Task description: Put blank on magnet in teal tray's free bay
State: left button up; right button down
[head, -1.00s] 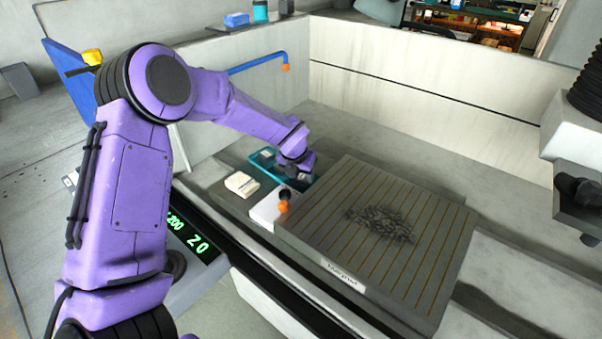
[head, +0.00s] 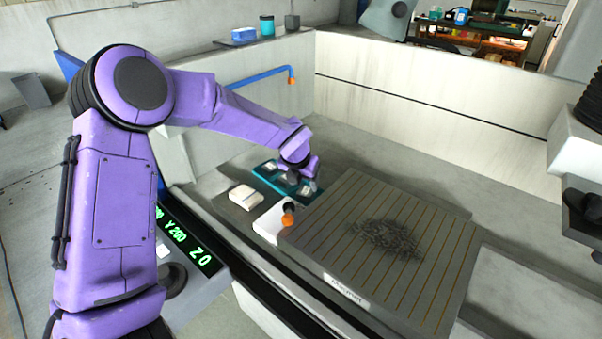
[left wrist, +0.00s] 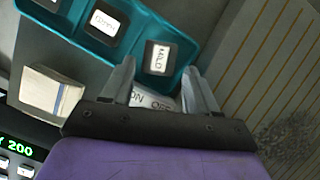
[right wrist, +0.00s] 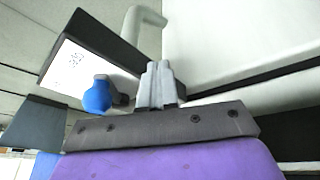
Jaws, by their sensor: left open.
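The teal tray (head: 262,172) lies behind the magnet (head: 335,222). In the left wrist view the tray (left wrist: 138,22) has dark labelled blocks in its bays: one reads MILD (left wrist: 158,57), one has an unclear label (left wrist: 104,22), and a third is cut off at the top left. No blank shows on the magnet, only dark swarf (head: 385,238). My left gripper (head: 308,178) is over the tray's right end. Its fingers (left wrist: 160,78) are apart beside the MILD block, with a pale lettered surface partly hidden below. My right gripper (right wrist: 158,80) is shut and empty.
A white box with an orange-knobbed lever (head: 288,214) stands between tray and magnet. A pale block (head: 244,196) lies left of it. A blue pipe (head: 262,76) runs along the tank wall. A machine head hangs at the right edge.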

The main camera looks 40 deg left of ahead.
pick_arm(q)
jog(key=v, duration=0.7)
jog(key=shift+s+r, duration=0.25)
jog(key=shift+r, duration=0.05)
